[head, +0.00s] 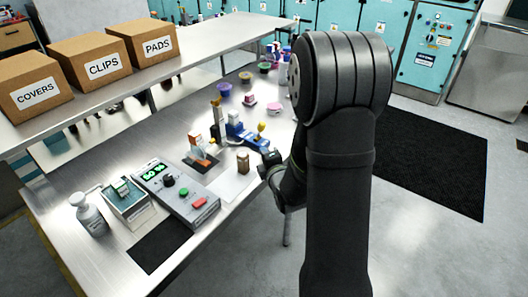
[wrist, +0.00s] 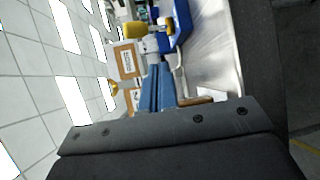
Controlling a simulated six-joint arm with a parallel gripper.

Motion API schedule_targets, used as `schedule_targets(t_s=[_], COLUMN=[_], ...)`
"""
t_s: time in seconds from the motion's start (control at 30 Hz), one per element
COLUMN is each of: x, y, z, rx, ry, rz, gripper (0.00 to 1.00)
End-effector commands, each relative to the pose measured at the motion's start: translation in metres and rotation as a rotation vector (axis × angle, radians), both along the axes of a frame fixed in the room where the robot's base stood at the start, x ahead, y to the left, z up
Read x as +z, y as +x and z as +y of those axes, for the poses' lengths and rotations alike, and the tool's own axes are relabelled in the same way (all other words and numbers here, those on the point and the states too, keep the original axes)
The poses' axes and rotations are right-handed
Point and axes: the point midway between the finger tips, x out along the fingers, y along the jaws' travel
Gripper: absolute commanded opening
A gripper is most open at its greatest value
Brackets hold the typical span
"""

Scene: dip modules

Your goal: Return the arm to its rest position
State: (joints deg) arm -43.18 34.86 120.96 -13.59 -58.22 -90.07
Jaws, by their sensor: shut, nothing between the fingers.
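My arm (head: 345,170) is the large dark shape right of centre in the head view, and it hides part of the bench's right edge. My gripper is mostly hidden behind it. A dark part of my wrist (head: 272,160) shows beside the arm, near the bench's right edge. In the wrist view a dark housing with screws fills the bottom, and my gripper (wrist: 158,72) shows as two narrow blue-grey fingers close together. Nothing shows held between them.
Cartons stand on the back shelf (head: 200,45). A black mat (head: 435,150) lies on the floor at right.

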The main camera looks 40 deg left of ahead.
Motion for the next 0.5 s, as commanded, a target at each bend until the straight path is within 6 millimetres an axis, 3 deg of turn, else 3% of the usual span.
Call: schedule_targets(t_s=[0.5], x=[0.0021], y=[0.0052], z=[0.008], rx=[0.001], ry=[0.0], rz=[0.0], gripper=[0.0])
